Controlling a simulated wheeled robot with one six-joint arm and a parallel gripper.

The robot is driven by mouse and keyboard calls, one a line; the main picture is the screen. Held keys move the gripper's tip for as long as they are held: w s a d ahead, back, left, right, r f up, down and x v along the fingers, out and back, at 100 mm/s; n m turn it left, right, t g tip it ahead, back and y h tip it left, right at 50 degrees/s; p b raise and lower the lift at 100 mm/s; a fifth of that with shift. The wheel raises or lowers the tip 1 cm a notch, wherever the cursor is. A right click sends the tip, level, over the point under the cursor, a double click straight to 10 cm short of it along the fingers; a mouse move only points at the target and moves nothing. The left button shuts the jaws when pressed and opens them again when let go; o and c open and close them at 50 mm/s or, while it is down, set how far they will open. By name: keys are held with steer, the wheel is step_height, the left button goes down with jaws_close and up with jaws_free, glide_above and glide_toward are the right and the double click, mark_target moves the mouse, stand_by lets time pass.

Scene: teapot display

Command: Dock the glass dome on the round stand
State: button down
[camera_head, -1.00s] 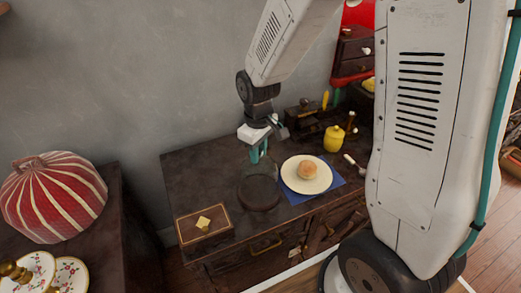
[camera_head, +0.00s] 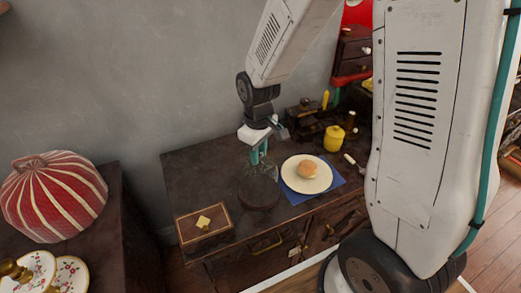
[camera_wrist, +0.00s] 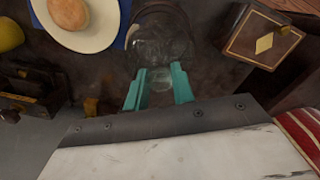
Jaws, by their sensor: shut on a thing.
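My gripper (camera_head: 258,156) points down over the dark sideboard, its teal fingers shut on the knob of the clear glass dome (camera_head: 264,171). In the wrist view my gripper (camera_wrist: 159,88) has the knob between its fingertips, and the dome (camera_wrist: 162,38) extends beyond them. The dark round stand (camera_head: 258,196) is on the sideboard directly below the dome. The transparent glass blends into the dark wood, so I cannot tell whether its lower rim touches the stand.
A cream plate (camera_head: 299,180) with a bun lies on a blue napkin (camera_head: 331,188), right of the stand. A yellow pot (camera_head: 334,139) and a dark grinder-like object (camera_head: 302,112) stand behind.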

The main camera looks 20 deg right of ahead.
steer(key=shift+f, duration=0.35)
steer(key=c, duration=1.5)
jaws_free()
steer(key=shift+o, duration=0.2)
step_height(320, 180, up, 11)
